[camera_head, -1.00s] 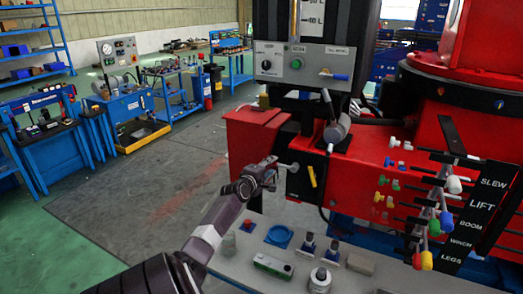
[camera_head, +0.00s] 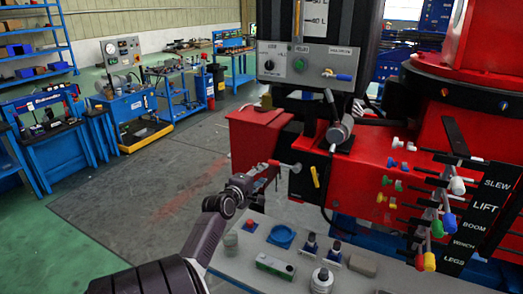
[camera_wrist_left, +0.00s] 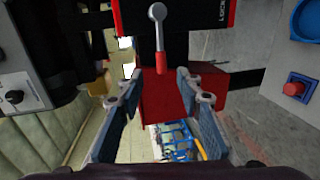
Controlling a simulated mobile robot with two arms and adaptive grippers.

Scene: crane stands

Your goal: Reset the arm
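My left gripper (camera_head: 268,168) is in front of the red crane housing (camera_head: 349,170), above the grey bench. In the left wrist view my left gripper (camera_wrist_left: 162,82) shows two blue-grey fingers spread apart with nothing held between them. A small lever with a grey knob (camera_head: 296,168) is just right of the fingertips in the head view. In the wrist view this lever (camera_wrist_left: 158,40) has a red end and lies ahead of the open fingers, apart from both. My right gripper is in neither view.
Coloured levers (camera_head: 437,215) stick out at the right. Blue workbenches stand at the far left; the floor between is clear.

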